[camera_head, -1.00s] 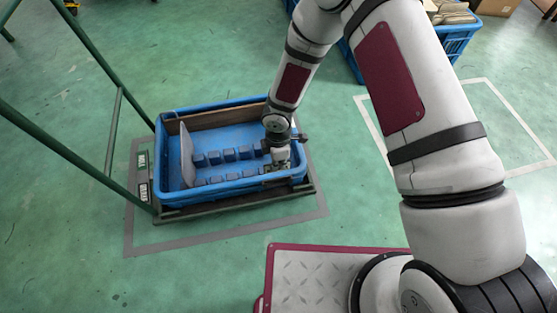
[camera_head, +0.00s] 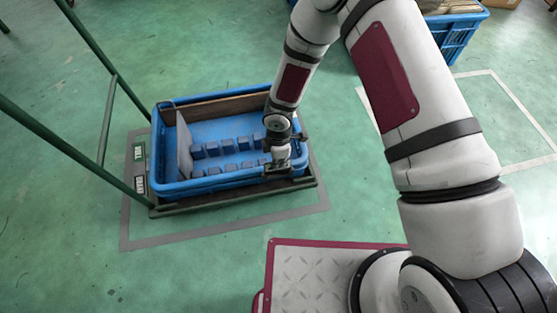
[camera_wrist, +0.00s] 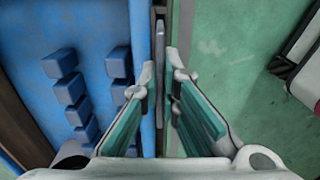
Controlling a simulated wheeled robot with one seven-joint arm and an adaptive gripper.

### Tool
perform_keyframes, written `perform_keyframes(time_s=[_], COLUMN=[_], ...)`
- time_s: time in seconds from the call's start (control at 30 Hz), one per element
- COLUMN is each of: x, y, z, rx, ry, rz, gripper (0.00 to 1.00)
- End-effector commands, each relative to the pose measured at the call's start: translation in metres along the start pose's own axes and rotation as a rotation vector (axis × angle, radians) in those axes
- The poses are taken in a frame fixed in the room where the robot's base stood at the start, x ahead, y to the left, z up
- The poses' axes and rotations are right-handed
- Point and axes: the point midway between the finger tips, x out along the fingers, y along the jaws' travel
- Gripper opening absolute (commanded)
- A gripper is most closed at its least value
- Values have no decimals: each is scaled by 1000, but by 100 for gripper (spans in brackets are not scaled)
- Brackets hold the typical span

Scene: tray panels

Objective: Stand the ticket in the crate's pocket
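The blue crate (camera_head: 219,188) sits on a low cart, its near wall facing me. My gripper (camera_head: 278,170) points down at the right end of that near wall. In the wrist view my gripper (camera_wrist: 162,70) has one fingertip on each side of a thin grey, card-like strip (camera_wrist: 160,40), seen edge-on just outside the crate's blue rim (camera_wrist: 140,30). This strip may be the ticket. The gap at the fingertips is narrow, and I cannot tell whether they touch it. The pocket is not clearly visible, nor whether the strip is inside it.
Rows of blue blocks (camera_head: 229,154) line the crate floor, and a pale upright panel (camera_head: 184,146) stands at its left end. Green cart rails (camera_head: 75,152) rise at the left. Another blue crate (camera_head: 455,38) stands at the upper right.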

Motion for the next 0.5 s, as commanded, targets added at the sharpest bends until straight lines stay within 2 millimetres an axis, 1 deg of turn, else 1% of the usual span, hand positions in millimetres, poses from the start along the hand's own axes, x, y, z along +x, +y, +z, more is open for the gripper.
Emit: perform_keyframes(time_s=[0.5], x=[20], y=[0], z=[0], rx=[0], ry=[0], rz=[0], gripper=[0])
